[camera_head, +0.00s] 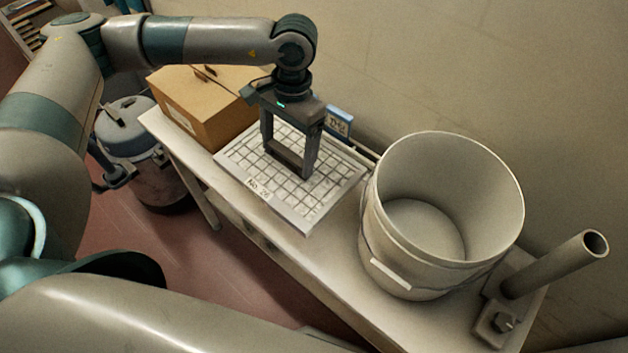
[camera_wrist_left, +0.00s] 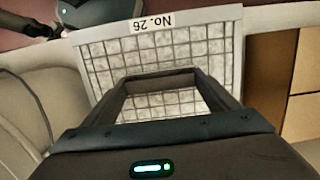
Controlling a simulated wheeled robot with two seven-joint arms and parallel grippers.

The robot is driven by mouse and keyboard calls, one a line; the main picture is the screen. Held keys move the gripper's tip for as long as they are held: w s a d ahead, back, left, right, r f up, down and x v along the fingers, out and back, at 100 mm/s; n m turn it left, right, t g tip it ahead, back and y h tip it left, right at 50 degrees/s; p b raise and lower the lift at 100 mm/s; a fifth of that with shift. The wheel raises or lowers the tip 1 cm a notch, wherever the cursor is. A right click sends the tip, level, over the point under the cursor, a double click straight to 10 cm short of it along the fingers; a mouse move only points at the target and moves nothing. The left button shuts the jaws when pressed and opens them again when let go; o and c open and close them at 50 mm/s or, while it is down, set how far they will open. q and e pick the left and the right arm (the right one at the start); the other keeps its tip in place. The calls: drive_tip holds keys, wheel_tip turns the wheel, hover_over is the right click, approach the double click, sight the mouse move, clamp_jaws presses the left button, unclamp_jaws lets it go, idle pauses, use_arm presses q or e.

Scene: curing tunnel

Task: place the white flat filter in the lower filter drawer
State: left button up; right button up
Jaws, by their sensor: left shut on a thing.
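The white flat filter (camera_head: 323,192) is a pale rectangular panel with a grid face and a "No. 26" label on its near edge. It lies flat at the bench, between a cardboard box and a large bucket; I cannot tell whether it rests on the top or is just above it. My left gripper (camera_head: 288,165) points down over its middle, shut on the filter at a dark bar between the fingertips. The wrist view shows the filter (camera_wrist_left: 222,48) beyond the fingers (camera_wrist_left: 160,80). My right gripper is out of view. No filter drawer is visible.
The bench (camera_head: 300,262) stands along the wall. On it are the cardboard box (camera_head: 232,115), a blue tag (camera_head: 339,120), the large pale bucket (camera_head: 394,259) close to the filter's right, and an upright pipe (camera_head: 550,268). A dark canister (camera_head: 140,150) stands left of the bench.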

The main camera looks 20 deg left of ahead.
sight(290, 168)
use_arm(q)
drive_tip(key=shift+f+p, duration=0.35)
drive_tip(key=shift+f, duration=0.25)
wheel_tip(290, 168, down, 5)
drive_tip(key=shift+p, duration=0.8)
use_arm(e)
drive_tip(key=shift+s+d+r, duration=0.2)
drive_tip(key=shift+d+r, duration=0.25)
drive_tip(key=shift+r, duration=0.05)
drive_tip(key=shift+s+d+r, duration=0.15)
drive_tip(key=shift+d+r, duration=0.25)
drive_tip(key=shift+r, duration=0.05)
use_arm(q)
drive_tip(key=shift+f, duration=0.15)
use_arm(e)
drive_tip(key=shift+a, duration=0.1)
use_arm(q)
drive_tip(key=shift+f, duration=0.3)
drive_tip(key=shift+f+p, duration=0.7)
drive_tip(key=shift+f, duration=0.8)
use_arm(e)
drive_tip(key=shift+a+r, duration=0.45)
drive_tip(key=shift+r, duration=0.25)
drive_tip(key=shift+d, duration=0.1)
